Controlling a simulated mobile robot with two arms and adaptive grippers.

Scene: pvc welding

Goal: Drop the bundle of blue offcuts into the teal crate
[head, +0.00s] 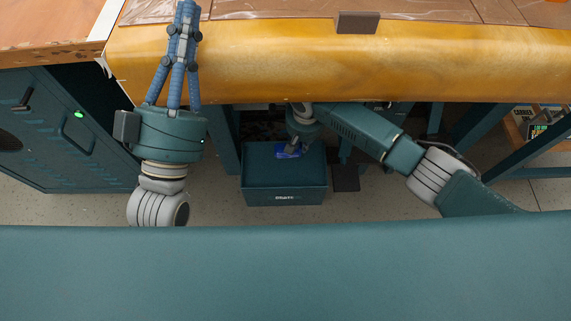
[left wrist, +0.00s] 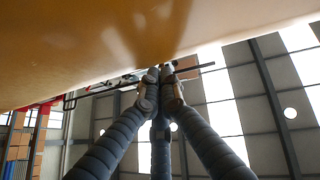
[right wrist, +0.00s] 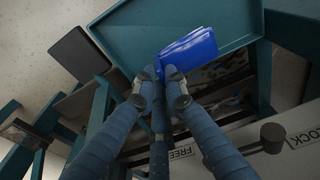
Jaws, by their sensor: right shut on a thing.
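The teal crate (head: 284,190) stands on the floor below the workbench, its open top facing up. My right gripper (right wrist: 163,76) reaches down to it and is shut on the bundle of blue offcuts (right wrist: 190,52). In the head view the bundle (head: 289,152) shows within the crate's outline, near its back edge. The right wrist view also shows the teal crate (right wrist: 140,30) behind the bundle. I cannot tell the bundle's height above the crate floor. My left gripper (head: 187,8) points up over the bench front edge, its fingertips together and empty.
The yellow-orange workbench front (head: 300,60) overhangs the area behind the crate. A teal cabinet (head: 70,130) with a green light stands at left. Bench legs flank the crate, and a dark flat piece (head: 345,178) lies to its right. Shelved boxes (head: 538,120) are far right.

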